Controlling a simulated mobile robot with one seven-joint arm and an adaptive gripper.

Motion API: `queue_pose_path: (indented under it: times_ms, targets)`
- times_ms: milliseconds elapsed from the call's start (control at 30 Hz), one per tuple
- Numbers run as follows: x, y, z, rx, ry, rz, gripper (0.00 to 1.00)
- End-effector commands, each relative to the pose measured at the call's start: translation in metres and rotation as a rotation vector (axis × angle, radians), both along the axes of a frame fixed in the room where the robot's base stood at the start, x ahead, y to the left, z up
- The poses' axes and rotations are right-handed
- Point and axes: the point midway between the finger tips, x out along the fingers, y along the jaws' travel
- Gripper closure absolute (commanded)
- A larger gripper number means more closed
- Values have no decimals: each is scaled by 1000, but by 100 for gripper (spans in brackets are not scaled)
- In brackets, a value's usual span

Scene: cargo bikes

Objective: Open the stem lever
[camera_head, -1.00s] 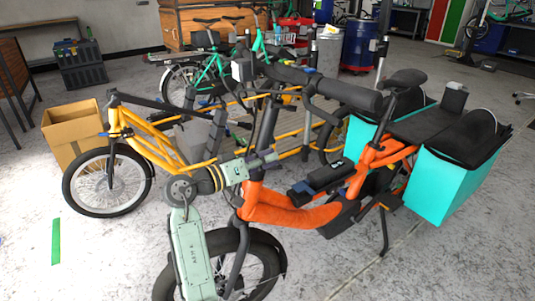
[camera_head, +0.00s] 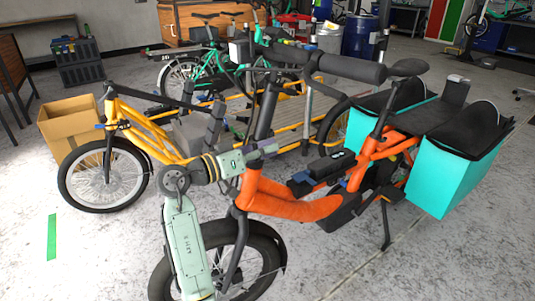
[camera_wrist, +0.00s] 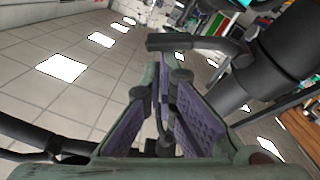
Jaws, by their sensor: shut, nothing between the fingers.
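The orange cargo bike (camera_head: 290,204) stands in front of me in the head view, with a dark upright stem (camera_head: 267,108) under its black handlebar grip (camera_head: 345,68). My gripper (camera_head: 268,148) is beside the lower stem in that view, pointing right. In the wrist view my gripper (camera_wrist: 164,60) has its purple-padded fingers shut with nothing held. A dark lever-like bar (camera_wrist: 185,43) lies just past the fingertips and joins a thick dark tube (camera_wrist: 275,62). It looks like the stem lever; whether the fingertips touch it I cannot tell. The lever is not distinct in the head view.
A yellow cargo bike (camera_head: 150,135) stands close behind on the left, with a cardboard box (camera_head: 68,130) next to it. Turquoise panniers (camera_head: 450,172) hang at the orange bike's rear. The floor at front left is open.

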Motion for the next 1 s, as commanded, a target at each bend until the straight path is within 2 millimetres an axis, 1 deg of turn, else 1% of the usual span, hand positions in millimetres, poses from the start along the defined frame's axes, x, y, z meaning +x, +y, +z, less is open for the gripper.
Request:
queue_pose_path:
  times_ms: [33, 167, 400, 600, 1000]
  targets:
    - [-1, 0, -11, 12, -27, -9, 100]
    - [-5, 0, -20, 56, -118, -41, 100]
    - [-12, 2, -30, 138, -293, -101, 100]
    - [-15, 4, -36, 193, -408, -142, 100]
    - [-17, 6, -41, 196, -414, -143, 100]
